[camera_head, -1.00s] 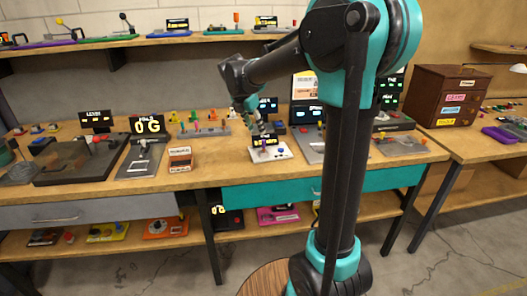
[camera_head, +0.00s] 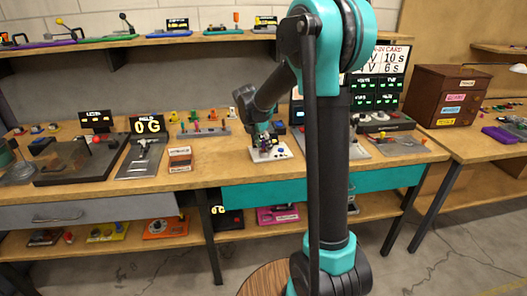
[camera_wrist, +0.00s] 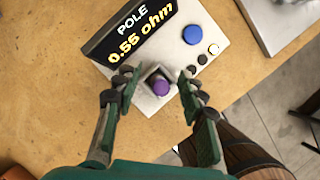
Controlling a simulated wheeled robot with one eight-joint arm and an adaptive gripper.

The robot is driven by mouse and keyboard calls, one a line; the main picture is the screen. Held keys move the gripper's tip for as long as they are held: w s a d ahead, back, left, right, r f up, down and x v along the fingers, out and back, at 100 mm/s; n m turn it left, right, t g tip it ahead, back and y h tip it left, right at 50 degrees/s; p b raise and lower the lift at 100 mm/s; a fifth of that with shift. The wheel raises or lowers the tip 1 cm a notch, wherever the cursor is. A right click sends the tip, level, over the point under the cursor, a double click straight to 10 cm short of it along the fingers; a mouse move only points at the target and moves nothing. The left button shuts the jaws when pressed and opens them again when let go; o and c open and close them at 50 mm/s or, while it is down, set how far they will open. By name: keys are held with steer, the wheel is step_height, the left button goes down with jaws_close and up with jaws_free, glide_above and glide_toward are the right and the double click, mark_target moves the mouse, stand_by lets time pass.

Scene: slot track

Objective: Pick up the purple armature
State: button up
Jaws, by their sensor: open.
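The purple armature (camera_wrist: 160,86) shows in the wrist view as a small purple piece in a dark square holder on a white device (camera_wrist: 210,42). The device has a black sign reading "POLE 0.55 ohm" (camera_wrist: 128,32), a blue knob (camera_wrist: 193,35) and small buttons. My gripper (camera_wrist: 159,76) is open, with one finger on each side of the armature and a gap on both sides. In the head view my gripper (camera_head: 262,137) is over the white device (camera_head: 270,153) on the bench, and the armature is too small to make out there.
A grey plate (camera_wrist: 288,15) lies right of the device. A panel reading "0 G" (camera_head: 147,126) and an orange-and-white card stand (camera_head: 180,159) are to the left in the head view. The bench front between them has bare wood.

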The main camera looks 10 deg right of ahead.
steer(key=shift+c, duration=0.4)
jaws_close()
steer(key=shift+r, duration=0.2)
